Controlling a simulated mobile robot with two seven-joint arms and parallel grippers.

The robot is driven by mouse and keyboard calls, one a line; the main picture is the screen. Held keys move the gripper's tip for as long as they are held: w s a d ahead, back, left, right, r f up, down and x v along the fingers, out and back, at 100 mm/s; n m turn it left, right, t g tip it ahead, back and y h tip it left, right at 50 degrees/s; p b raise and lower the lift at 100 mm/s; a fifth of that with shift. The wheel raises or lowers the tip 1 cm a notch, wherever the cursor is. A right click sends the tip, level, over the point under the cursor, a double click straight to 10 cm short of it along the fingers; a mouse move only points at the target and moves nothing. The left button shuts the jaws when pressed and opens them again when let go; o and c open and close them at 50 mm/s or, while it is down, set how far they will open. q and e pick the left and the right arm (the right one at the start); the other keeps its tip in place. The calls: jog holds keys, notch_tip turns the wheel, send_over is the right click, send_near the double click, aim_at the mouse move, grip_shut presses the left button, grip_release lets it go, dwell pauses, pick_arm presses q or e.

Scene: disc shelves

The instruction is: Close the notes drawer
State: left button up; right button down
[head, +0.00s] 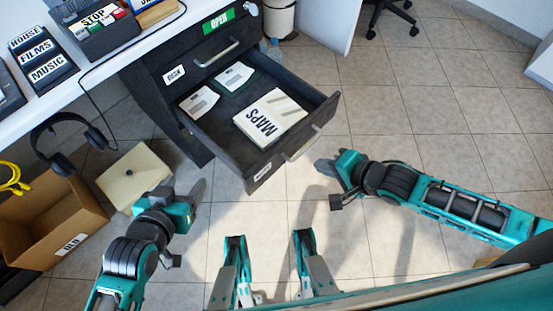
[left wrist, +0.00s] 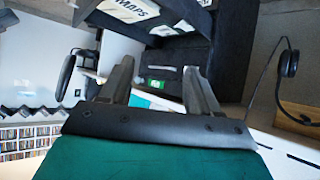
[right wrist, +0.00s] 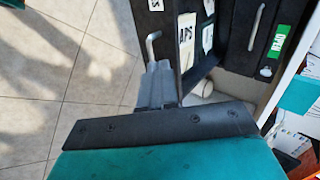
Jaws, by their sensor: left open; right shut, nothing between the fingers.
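The open dark drawer (head: 222,148), which I take to be the notes drawer, stands pulled out below the desk. It holds a MAPS stack (head: 268,115) and smaller labelled papers. The label on its front is too small to read. Its metal handle (head: 302,143) also shows in the right wrist view (right wrist: 152,47). My right gripper (head: 322,166) is shut and empty, close in front of the drawer front near the handle; contact cannot be told. My left gripper (head: 198,188) is open and empty, left of the drawer's front corner. The drawer shows in the left wrist view (left wrist: 183,52).
A shut drawer (head: 193,73) labelled DESK lies above, with a green OPEN sign (head: 218,20) near it. A cardboard box (head: 45,225), a cream box (head: 135,178) and headphones (head: 72,135) are at the left. Tiled floor (head: 420,110) is clear at the right.

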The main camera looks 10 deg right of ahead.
jog(key=b, duration=0.6)
send_near(280, 150)
notch_tip(280, 150, down, 4)
jog(key=w+a, duration=0.2)
jog(key=w, duration=0.1)
jog(key=shift+w+a+f+m, duration=0.15)
jog(key=shift+w+f+m, duration=0.05)
jog(key=shift+m, duration=0.1)
pick_arm(q)
jog(key=f, duration=0.1)
jog(key=w+d+f, duration=0.1)
jog(key=shift+d+f+h, duration=0.3)
jog(key=shift+f+h, duration=0.1)
pick_arm(e)
jog(key=shift+w+a, duration=0.1)
jog(key=shift+w, duration=0.05)
jog(key=shift+a+r, duration=0.1)
jog(key=shift+a, duration=0.05)
